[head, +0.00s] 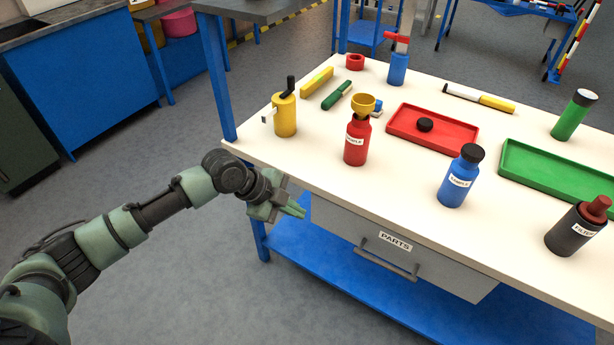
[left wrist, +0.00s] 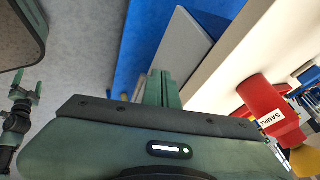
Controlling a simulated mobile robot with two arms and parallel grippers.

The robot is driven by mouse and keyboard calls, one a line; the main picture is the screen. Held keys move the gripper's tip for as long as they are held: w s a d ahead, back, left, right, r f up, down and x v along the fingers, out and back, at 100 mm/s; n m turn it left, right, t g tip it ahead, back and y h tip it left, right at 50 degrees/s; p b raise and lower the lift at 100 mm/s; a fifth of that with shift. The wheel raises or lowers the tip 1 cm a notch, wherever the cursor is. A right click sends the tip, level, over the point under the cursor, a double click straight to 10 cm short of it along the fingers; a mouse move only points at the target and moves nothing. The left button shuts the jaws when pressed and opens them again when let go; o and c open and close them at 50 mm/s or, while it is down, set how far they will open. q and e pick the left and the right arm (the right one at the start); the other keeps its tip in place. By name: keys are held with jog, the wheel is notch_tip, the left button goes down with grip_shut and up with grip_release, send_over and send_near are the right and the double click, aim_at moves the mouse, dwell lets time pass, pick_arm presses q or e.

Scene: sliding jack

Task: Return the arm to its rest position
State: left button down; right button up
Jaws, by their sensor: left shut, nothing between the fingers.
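My left arm reaches in from the left in the head view. Its gripper (head: 295,210) is beside the table's near left edge, by the parts drawer (head: 395,243). The green fingers are together and empty, and they also show shut in the left wrist view (left wrist: 162,88). Another green gripper, my right one (left wrist: 28,86), shows small at the left of the left wrist view, over the grey floor, with its fingers apart and nothing visible between them. It is not in the head view.
The white table (head: 290,160) holds a yellow can (head: 284,116), a red sample bottle (head: 356,145) with a yellow funnel (head: 363,104), a blue bottle (head: 460,180), a red tray (head: 400,125) and a green tray (head: 540,170). A blue shelf (head: 330,268) lies below.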

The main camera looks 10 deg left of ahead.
pick_arm(q)
jog(key=s+a+f+n+y, duration=0.1)
jog(key=s+a+f+n, duration=0.2)
jog(key=f, duration=0.6)
jog(key=a+f+n+t+y, duration=0.1)
jog(key=a+f+n+y, duration=0.15)
jog(key=f+n, duration=0.45)
jog(key=s+a+f+n+y, duration=0.15)
jog(key=a+f, duration=0.25)
jog(key=f, duration=0.7)
jog(key=s+a+f+n+g, duration=0.1)
jog(key=s+f+n, duration=0.1)
jog(key=s+f, duration=0.7)
jog(key=s+f+n+g, duration=0.15)
jog(key=s+f, duration=0.45)
jog(key=s, duration=0.7)
jog(key=s+d+f+n, duration=0.1)
jog(key=s+f, duration=0.1)
jog(key=s, duration=0.7)
jog(key=s+d+f+n+g+y+p, duration=0.1)
jog(key=s+f+n, duration=0.1)
jog(key=s, duration=0.8)
jog(key=shift+s+d+f, duration=0.3)
jog(key=shift+d, duration=0.05)
pick_arm(e)
jog(key=shift+s+a+r, duration=0.3)
jog(key=shift+a+r, duration=0.05)
jog(key=shift+r, duration=0.15)
pick_arm(q)
jog(key=shift+g, duration=0.25)
